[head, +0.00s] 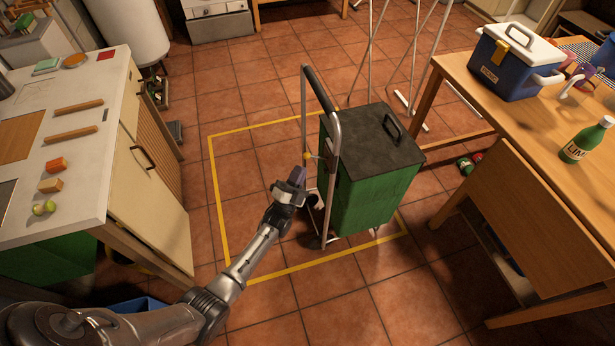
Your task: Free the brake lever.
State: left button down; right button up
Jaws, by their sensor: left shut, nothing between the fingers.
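A green box with a dark lid (372,150) stands on a hand cart with a bent metal handle (320,88). A small yellow knob (306,156) shows at the cart's frame, on its left side; it looks like the end of the brake lever, whose lower part I cannot make out. My left gripper (297,176) is shut and empty, just below and left of the knob, close to the frame. I cannot tell if it touches the lever. My right gripper is not in view.
A yellow outline (218,190) on the tiled floor surrounds the cart. A counter (95,75) stands at the left, and a wooden table (520,120) with a cool box (508,72) and a green bottle (585,142) at the right. Floor in front is clear.

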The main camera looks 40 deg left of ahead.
pick_arm(q)
jog(key=s+f+p, duration=0.2)
jog(key=s+f, duration=0.2)
jog(key=s, duration=0.9)
jog(key=shift+f, duration=0.15)
jog(key=shift+s, duration=0.15)
